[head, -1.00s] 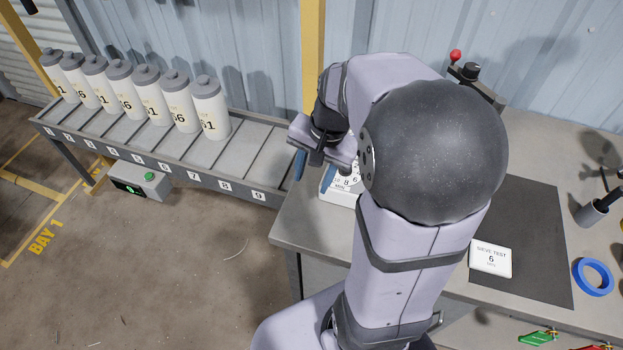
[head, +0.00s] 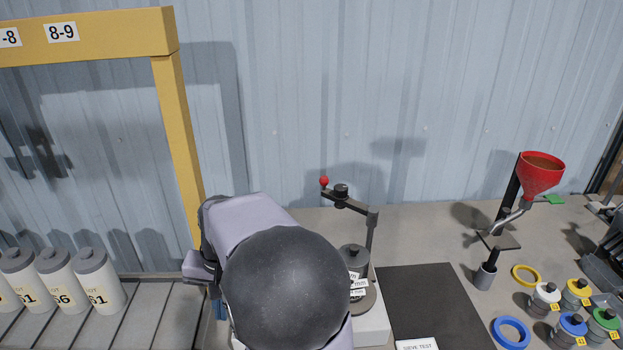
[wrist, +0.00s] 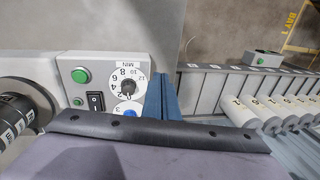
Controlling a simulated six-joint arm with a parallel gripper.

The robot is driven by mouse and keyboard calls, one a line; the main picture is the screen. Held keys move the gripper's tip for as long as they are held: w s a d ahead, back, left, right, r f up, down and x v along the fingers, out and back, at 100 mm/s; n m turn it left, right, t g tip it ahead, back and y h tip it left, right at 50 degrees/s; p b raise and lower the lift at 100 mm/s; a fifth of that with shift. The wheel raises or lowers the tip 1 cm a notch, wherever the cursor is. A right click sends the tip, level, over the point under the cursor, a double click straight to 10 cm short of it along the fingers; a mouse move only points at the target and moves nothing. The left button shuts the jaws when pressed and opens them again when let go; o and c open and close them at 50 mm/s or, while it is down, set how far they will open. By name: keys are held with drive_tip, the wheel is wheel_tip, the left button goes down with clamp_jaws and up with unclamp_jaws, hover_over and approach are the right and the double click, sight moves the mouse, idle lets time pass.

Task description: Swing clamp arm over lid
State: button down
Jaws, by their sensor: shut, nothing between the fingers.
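The clamp arm (head: 350,203) is a dark bar with a red ball knob at its left end and a black pad knob near it. It sits on a post (head: 372,237), raised above the sieve stack's dark lid (head: 353,257) and pointing back left, with its pad not over the lid. The stack (wrist: 18,118) also shows at the wrist view's left edge. My gripper (wrist: 163,98) has its blue fingers together and empty, beside the shaker base's dial (wrist: 128,84). In the head view my arm hides most of the gripper and part of the stack.
A roller conveyor (head: 150,318) with white bottles (head: 98,280) is at left, near a yellow post (head: 178,140). A dark mat (head: 430,300) lies right of the shaker. A red funnel (head: 540,175) on a stand and several small jars are farther right.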

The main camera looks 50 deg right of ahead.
drive_tip(key=w+d+r+m+h+p, duration=0.1)
drive_tip(key=w+d+r+p, duration=0.3)
drive_tip(key=d+r, duration=0.5)
drive_tip(key=w+d+r+h+p, duration=0.1)
drive_tip(key=w+d+r+p, duration=0.25)
drive_tip(key=d+r, duration=0.55)
drive_tip(key=s+d+r+m+h+p, duration=0.1)
drive_tip(key=d+r+p, duration=0.15)
drive_tip(key=d, duration=0.45)
drive_tip(key=s+d+r+h+p, duration=0.1)
drive_tip(key=s+d+r, duration=0.15)
drive_tip(key=d, duration=0.35)
drive_tip(key=s+d+r+m+p, duration=0.1)
drive_tip(key=d+r+p, duration=0.1)
drive_tip(key=d+r, duration=0.35)
wheel_tip(320, 180, down, 12)
drive_tip(key=shift+d, duration=0.35)
drive_tip(key=shift+a+b, duration=0.15)
drive_tip(key=shift+b, duration=0.2)
